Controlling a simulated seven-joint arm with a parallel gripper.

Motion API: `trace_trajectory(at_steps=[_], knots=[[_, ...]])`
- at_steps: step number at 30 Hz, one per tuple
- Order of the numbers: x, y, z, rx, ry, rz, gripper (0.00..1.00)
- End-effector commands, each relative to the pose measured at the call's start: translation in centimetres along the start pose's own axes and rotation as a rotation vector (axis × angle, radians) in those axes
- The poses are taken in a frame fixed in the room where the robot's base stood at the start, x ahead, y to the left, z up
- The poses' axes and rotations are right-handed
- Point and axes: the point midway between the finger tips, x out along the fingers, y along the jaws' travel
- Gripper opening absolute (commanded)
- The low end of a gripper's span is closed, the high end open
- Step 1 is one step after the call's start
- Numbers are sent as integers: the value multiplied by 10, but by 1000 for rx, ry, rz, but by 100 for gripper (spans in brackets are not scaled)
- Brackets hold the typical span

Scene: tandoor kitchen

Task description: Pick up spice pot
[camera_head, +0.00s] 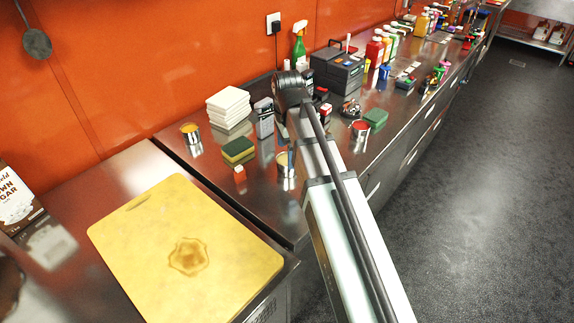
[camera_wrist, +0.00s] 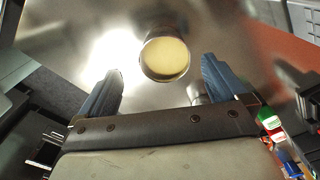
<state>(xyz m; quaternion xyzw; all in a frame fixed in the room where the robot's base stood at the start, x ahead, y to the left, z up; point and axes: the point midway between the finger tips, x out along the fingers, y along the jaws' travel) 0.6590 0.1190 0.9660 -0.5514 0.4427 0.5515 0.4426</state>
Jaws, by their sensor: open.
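Three small metal pots show in the head view. One with orange-yellow contents (camera_head: 190,132) stands further left, and one with red contents (camera_head: 360,129) stands right of my arm. In the wrist view, a round metal pot with pale yellow contents (camera_wrist: 165,57) lies ahead between the fingertips of my gripper (camera_wrist: 161,66), apart from both. The jaws are open and empty. I cannot tell for sure which head-view pot this is. My arm hides the fingers in the head view.
A green and yellow sponge (camera_head: 238,150), a small orange-topped block (camera_head: 239,173) and a white stack (camera_head: 229,101) stand left of my arm. A yellow cutting board (camera_head: 150,240) lies nearer. A dark box (camera_head: 338,72) and bottles (camera_head: 375,52) crowd the counter behind.

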Motion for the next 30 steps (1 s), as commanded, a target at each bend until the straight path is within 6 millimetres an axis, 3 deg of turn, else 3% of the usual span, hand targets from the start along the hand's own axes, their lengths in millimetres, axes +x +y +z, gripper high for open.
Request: trace_trajectory(at_steps=[15, 23, 30], knots=[[48, -5, 0, -1, 0, 0, 99], [50, -6, 0, -1, 1, -2, 99], [50, -6, 0, -1, 0, -1, 77]])
